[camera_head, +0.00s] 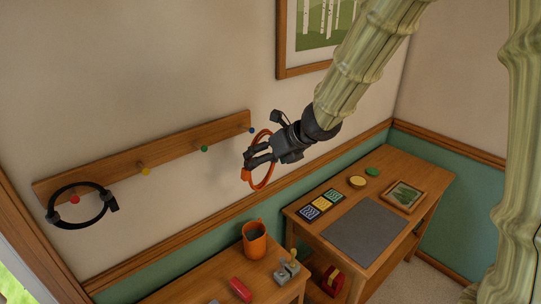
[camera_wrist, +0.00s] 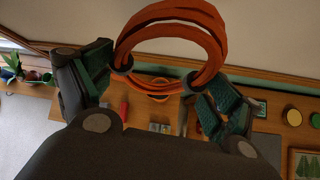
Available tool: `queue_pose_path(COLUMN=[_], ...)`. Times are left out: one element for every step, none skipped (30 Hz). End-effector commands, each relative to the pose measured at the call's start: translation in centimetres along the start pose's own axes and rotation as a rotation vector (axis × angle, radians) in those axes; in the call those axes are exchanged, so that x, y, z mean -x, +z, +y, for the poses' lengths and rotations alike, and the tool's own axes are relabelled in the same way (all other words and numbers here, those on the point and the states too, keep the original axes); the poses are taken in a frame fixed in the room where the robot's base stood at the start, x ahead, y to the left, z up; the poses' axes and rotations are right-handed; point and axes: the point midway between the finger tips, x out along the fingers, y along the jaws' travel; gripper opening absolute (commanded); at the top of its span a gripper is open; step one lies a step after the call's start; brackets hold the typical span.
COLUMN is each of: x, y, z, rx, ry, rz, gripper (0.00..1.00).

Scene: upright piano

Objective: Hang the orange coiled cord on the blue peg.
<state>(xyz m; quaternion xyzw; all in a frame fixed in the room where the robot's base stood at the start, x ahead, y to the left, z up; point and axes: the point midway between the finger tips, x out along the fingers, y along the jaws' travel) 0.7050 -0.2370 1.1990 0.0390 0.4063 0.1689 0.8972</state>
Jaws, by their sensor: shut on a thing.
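The orange coiled cord (camera_head: 262,181) hangs from my gripper (camera_head: 250,161), in the air in front of the wall. In the wrist view the cord (camera_wrist: 212,28) forms a ring with dark bands, its lower part between the two fingers (camera_wrist: 155,88). My gripper is shut on it. The wooden peg rail (camera_head: 170,153) is on the wall to the left of my gripper. The blue peg (camera_head: 251,130) is at the rail's right end, just above and behind the gripper in the head view. No cord shows on it.
A black coil (camera_head: 53,214) hangs at the red peg (camera_head: 75,199); yellow (camera_head: 146,171) and green (camera_head: 204,149) pegs look bare. Below are an orange mug (camera_head: 255,243), a red object (camera_head: 240,288) and a desk with a grey mat (camera_head: 364,234). A framed picture (camera_head: 283,40) hangs above.

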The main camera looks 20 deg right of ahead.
Motion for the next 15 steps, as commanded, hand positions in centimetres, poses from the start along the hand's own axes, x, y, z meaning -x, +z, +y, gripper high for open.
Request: queue_pose_path(x=[0.24,0.38,0.56,0.66,0.75,0.82,0.86,0.87,0.86,0.84,0.79,0.71,0.64,0.56,0.43], y=[0.12,0.18,0.26,0.30,0.33,0.34,0.36,0.38,0.41,0.45,0.49,0.55,0.61,0.67,0.76], z=[-0.20,-0.31,-0.44,-0.52,-0.59,-0.66,-0.69,-0.72,-0.74,-0.74,-0.74,-0.73,-0.73,-0.73,-0.72], rx=[0.010,0.016,0.026,0.031,0.035,0.041,0.044,0.045,0.047,0.047,0.048,0.048,0.048,0.047,0.047], ry=[0.012,0.019,0.028,0.033,0.037,0.041,0.043,0.044,0.046,0.046,0.046,0.046,0.046,0.046,0.046], rz=[-0.007,-0.011,-0.014,-0.017,-0.019,-0.020,-0.020,-0.021,-0.021,-0.021,-0.021,-0.021,-0.021,-0.020,-0.020], gripper=[0.61,0.61,0.61,0.61,0.61,0.61,0.61,0.61,0.61,0.61,0.61,0.61,0.61,0.61,0.61])
